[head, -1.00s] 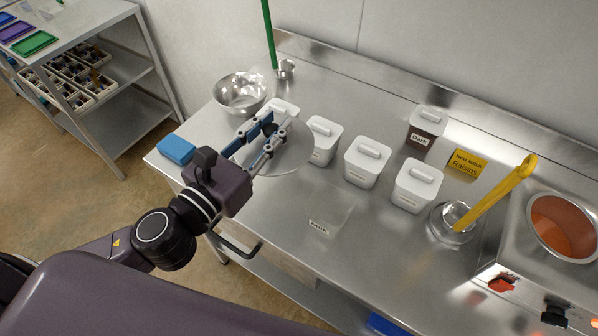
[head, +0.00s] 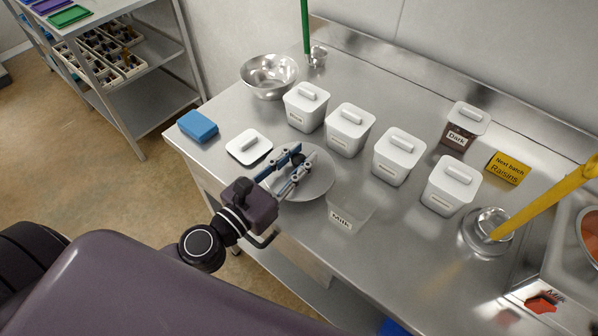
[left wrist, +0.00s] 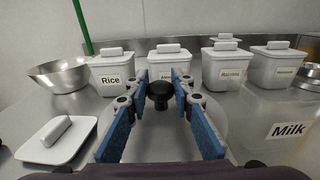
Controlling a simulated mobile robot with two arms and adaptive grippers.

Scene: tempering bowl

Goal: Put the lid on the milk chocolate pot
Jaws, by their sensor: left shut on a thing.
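The milk chocolate pot (head: 341,221) is clear, squarish and open at the top, with a "Milk" label. It stands at the front of the steel table. The label also shows in the left wrist view (left wrist: 289,130). My left gripper (head: 295,170) is shut on the black knob (left wrist: 158,91) of a round grey lid (head: 318,185). This lid is to the left of the pot, apart from its opening; I cannot tell its height over the table. A loose white square lid (head: 249,147) with a bar handle lies on the table to the left. My right gripper is not in view.
A row of white lidded jars (head: 350,130) stands behind, with a brown "Dark" pot (head: 460,129) and yellow sign (head: 507,168) farther right. A steel bowl (head: 269,76) and blue block (head: 198,126) are at left. A yellow-handled tool (head: 545,205) leans at right.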

